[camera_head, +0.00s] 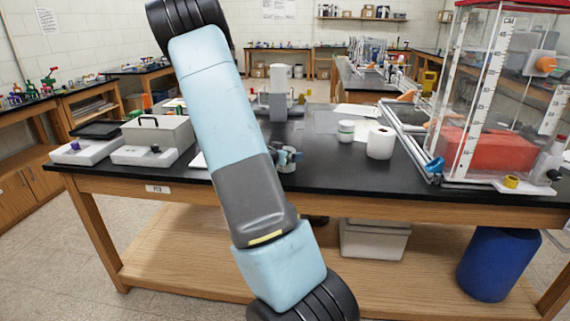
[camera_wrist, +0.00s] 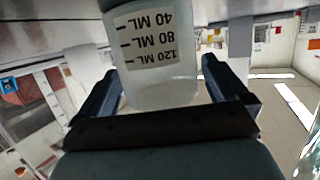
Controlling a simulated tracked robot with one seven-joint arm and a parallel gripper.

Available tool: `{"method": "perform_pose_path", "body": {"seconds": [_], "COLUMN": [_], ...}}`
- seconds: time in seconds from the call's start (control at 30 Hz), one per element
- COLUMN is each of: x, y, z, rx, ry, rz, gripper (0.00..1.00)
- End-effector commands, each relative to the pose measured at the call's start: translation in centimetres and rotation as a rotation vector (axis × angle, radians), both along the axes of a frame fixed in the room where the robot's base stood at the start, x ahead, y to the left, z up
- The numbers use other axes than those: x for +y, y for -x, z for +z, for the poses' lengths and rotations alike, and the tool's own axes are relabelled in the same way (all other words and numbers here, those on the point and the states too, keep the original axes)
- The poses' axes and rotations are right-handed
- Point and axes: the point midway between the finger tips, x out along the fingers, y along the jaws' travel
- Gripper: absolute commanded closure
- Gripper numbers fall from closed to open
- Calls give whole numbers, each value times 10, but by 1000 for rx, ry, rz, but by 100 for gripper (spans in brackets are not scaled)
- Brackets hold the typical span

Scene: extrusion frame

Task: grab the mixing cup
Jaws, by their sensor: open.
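The mixing cup (camera_wrist: 158,60) fills the upper middle of the wrist view. It is translucent white, with a label marked 40, 80 and 120 ML that reads upside down there. My gripper (camera_wrist: 160,70) is open, with one dark blue finger on each side of the cup. A gap shows between the cup and the right finger. The left finger is very close to the cup's wall, and I cannot tell if they touch. In the head view my arm crosses the middle of the picture, and I cannot make out the labelled cup there.
The black bench top (camera_head: 330,182) holds a white roll (camera_head: 380,142), a small white jar (camera_head: 346,130) and a grey case (camera_head: 158,137). A clear tank frame (camera_head: 480,100) with a red block (camera_head: 489,150) stands at right. A blue bin (camera_head: 497,262) is below.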

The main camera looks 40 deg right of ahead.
Motion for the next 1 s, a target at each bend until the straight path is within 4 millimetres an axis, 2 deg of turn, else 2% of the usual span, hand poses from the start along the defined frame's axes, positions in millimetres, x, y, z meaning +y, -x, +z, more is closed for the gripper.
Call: {"method": "perform_pose_path", "body": {"seconds": [0.27,0.8,1.0], "x": [-2,-2,-2], "y": [-1,-1,-1], "z": [-1,-1,0], "rx": [0,0,0], "ry": [0,0,0], "rz": [1,1,1], "gripper": [0,52,52]}}
